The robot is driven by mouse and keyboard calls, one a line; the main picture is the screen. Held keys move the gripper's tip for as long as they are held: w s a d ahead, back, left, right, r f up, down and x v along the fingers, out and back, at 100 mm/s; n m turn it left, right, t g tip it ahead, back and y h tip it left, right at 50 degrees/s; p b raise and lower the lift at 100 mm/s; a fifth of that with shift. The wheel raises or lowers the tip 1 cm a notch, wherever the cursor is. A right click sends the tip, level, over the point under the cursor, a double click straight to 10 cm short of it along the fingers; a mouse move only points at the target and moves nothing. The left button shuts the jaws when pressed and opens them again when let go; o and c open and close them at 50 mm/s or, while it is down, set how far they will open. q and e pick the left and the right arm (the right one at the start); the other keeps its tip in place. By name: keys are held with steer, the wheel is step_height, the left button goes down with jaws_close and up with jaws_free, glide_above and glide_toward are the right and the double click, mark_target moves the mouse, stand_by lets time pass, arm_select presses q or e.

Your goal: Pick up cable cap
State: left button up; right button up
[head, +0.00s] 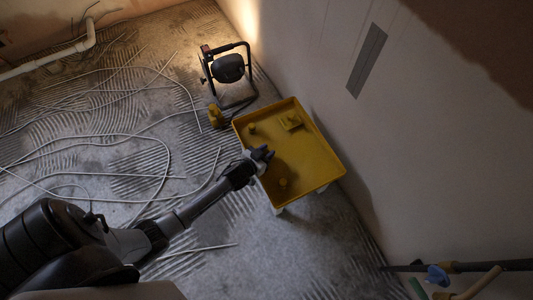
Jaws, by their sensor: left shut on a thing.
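My left gripper (263,154) is over the left edge of a yellow tray (325,150). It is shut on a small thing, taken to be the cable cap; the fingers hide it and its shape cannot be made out. Small yellow pieces lie in the tray: a round one (252,128) near the far left corner, a squarish one (291,121) near the far edge, and another round one (283,182) towards the near end. My right gripper is not in view.
A work lamp (228,69) on a stand and a small yellow object (215,116) stand beyond the tray. Loose pale cables (110,137) cover the ridged floor at left. A plastered wall (420,150) rises close on the right. Tools (440,275) show at lower right.

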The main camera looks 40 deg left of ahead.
mark_target(267, 152)
arm_select(q)
steer(key=shift+c, duration=0.4)
steer(key=shift+r, duration=0.1)
steer(key=shift+r+p, duration=0.5)
step_height(267, 152, up, 3)
steer(key=p, duration=0.2)
steer(key=shift+r+p, duration=0.15)
steer(key=shift+p, duration=0.2)
steer(key=d+r+p, duration=0.5)
steer(key=d+r, duration=0.1)
steer(key=d, duration=0.5)
steer(key=shift+s+d+r, duration=0.25)
steer(key=shift+s+d, duration=0.05)
steer(key=shift+s, duration=0.05)
